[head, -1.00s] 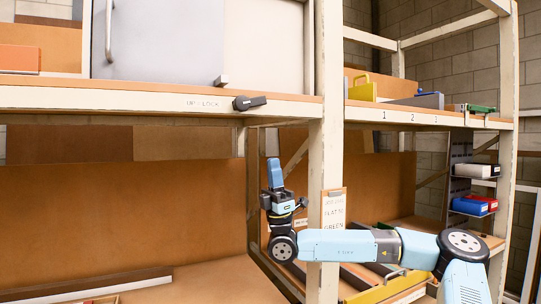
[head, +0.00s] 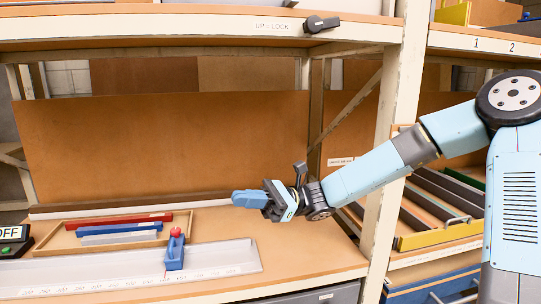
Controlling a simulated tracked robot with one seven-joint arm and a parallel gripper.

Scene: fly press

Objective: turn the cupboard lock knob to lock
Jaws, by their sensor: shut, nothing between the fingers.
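The cupboard lock knob (head: 321,23) is a black lever handle on the front edge of the upper shelf, lying about level with its handle pointing right. A label (head: 272,27) reading "UP = LOCK" is just to its left. My gripper (head: 236,199) is well below the knob and left of it, over the lower bench, pointing left. Its blue fingers are together and hold nothing. It is apart from the knob. The cupboard above the shelf is out of view.
The upright post (head: 395,130) stands right of the knob, with my arm crossing in front of it. On the bench, a tray of coloured bars (head: 120,232) and a long ruled rail (head: 125,272) with a blue slider (head: 175,252) lie left of my gripper. An OFF box (head: 14,240) is at far left.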

